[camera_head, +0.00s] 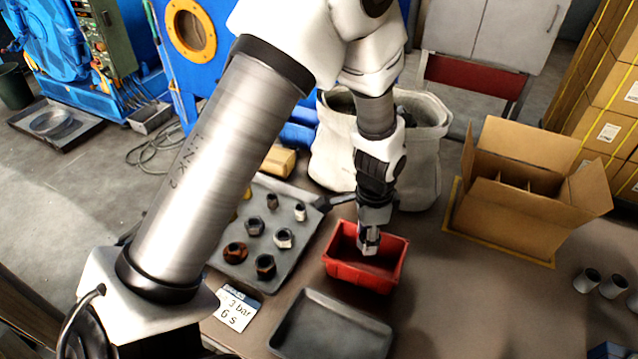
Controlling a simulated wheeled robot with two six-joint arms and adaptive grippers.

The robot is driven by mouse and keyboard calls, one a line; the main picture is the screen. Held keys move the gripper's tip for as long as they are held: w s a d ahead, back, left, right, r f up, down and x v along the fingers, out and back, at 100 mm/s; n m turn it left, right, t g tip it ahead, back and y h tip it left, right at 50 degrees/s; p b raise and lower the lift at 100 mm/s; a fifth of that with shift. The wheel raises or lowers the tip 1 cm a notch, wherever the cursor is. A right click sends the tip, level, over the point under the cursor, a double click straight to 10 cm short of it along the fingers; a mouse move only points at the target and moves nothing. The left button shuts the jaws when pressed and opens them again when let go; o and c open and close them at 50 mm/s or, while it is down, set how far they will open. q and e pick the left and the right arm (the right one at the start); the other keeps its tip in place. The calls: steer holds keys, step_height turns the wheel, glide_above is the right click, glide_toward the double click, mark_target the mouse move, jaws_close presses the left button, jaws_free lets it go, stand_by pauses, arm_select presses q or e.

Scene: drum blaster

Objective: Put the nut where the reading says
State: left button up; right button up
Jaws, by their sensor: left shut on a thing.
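My left gripper (369,238) points down into the red bin (364,276). It is shut on a nut, which is small and hard to make out between the fingertips. Several hex nuts stand on a grey tray (298,243) left of the bin: a rusty brown one (235,252), dark ones (265,266) and a bright steel one (284,238). My right gripper is not in view.
An empty dark tray (331,295) lies in front of the red bin. An open cardboard box (518,209) with dividers stands at the right. A pale fabric bag (424,150) stands behind the gripper. Grey cylinders (612,286) are at the right edge. The table right of the bin is clear.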

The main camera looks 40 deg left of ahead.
arm_select(q)
steer(key=shift+w+a+f+b, duration=0.25)
steer(key=shift+a+b, duration=0.15)
steer(key=shift+a, duration=0.1)
glide_toward(362, 260)
steer(key=f, duration=0.1)
steer(key=s+f, duration=0.1)
steer(key=f, duration=0.1)
steer(key=s+f, duration=0.1)
steer(key=f, duration=0.1)
steer(key=shift+d+f, duration=0.25)
steer(key=shift+d, duration=0.15)
steer(key=shift+d+f, duration=0.1)
steer(key=shift+f, duration=0.1)
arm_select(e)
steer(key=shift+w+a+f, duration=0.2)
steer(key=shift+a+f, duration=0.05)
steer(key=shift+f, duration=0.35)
arm_select(q)
steer(key=shift+f, duration=0.2)
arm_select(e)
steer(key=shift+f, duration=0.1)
arm_select(q)
steer(key=o, duration=1)
steer(key=shift+f, duration=0.1)
steer(key=shift+o, duration=0.2)
